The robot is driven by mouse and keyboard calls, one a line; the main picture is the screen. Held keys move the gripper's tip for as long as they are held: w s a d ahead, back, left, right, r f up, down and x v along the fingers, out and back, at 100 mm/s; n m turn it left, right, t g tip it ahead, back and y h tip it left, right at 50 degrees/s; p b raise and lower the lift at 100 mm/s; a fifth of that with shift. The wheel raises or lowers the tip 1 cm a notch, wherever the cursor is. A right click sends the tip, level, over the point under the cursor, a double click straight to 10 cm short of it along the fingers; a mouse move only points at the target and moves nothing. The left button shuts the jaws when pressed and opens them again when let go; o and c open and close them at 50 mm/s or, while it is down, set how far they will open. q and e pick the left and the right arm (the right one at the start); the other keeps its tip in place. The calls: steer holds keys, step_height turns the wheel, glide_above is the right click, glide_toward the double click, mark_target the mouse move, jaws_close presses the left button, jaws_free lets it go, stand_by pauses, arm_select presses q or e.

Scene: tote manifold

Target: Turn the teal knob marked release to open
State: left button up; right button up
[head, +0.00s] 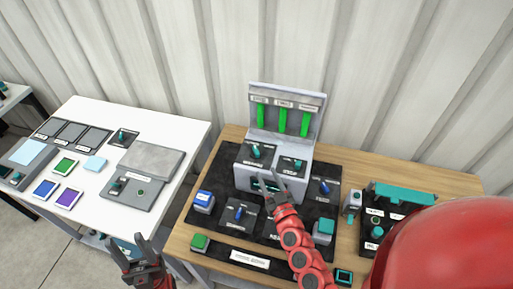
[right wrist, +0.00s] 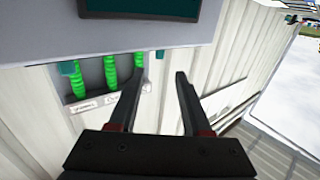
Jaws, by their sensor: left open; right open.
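Several teal knobs sit on black plates on the grey manifold block: one at upper left (head: 256,151), one at upper right (head: 289,163), and a teal part (head: 262,186) low on its front, partly hidden by my right gripper. Their labels are too small to read, so I cannot tell which is marked release. My right gripper (head: 270,182) is open and empty at the front of the block; whether it touches is unclear. In the right wrist view its spread fingers (right wrist: 155,92) have nothing between them. My left gripper (head: 137,250) is open and empty, low at the left, away from the manifold.
Green tubes (head: 282,121) stand in the block's back panel. Blue-knobbed plates (head: 238,213), a blue-topped box (head: 204,200) and a green button box (head: 200,242) surround it on the wooden table (head: 180,240). A white table (head: 170,133) with panels stands left. A teal-handled unit (head: 405,194) stands right.

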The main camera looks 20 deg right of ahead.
mark_target(258, 156)
steer(key=w, duration=1)
steer(key=shift+a+f, duration=0.1)
steer(key=shift+a, duration=0.05)
steer(key=shift+w, duration=0.7)
jaws_close()
